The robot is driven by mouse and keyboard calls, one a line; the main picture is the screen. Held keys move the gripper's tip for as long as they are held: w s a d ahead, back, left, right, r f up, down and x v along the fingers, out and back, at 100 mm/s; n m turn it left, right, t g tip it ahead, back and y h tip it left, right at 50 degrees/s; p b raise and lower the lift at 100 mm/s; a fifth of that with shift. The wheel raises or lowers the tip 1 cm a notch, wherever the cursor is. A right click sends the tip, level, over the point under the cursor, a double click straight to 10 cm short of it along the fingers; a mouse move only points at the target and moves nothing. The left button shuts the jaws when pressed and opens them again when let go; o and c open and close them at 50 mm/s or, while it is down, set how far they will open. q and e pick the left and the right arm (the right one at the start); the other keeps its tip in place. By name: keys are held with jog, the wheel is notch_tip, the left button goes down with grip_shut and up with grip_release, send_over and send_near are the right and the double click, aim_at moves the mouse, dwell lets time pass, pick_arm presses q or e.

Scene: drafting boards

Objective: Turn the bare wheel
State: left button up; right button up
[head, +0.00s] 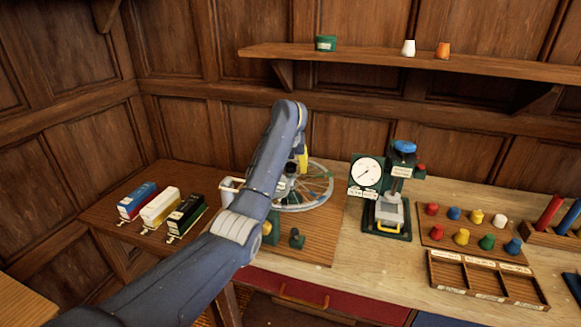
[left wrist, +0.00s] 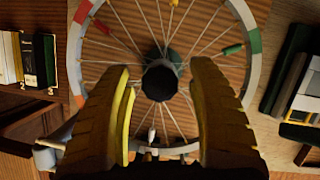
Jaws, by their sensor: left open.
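In the left wrist view the wheel (left wrist: 248,58) has a pale rim with red, green and orange patches, thin spokes and a dark hub (left wrist: 160,80). My left gripper (head: 299,163) is over the wheel. In the left wrist view its yellow fingers (left wrist: 162,78) are spread apart, with the hub showing between them and nothing held. I cannot tell if either finger touches the wheel. My right gripper is not in view.
Blue, cream and black boxes (head: 158,208) stand left of the wheel. A dial gauge (head: 367,171) on a green stand is to its right, then a board of coloured pegs (head: 462,236) and a divided wooden tray (head: 482,276). A small dark green piece (head: 297,239) sits in front.

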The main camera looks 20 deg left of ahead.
pick_arm(q)
grip_shut()
dwell(0.5)
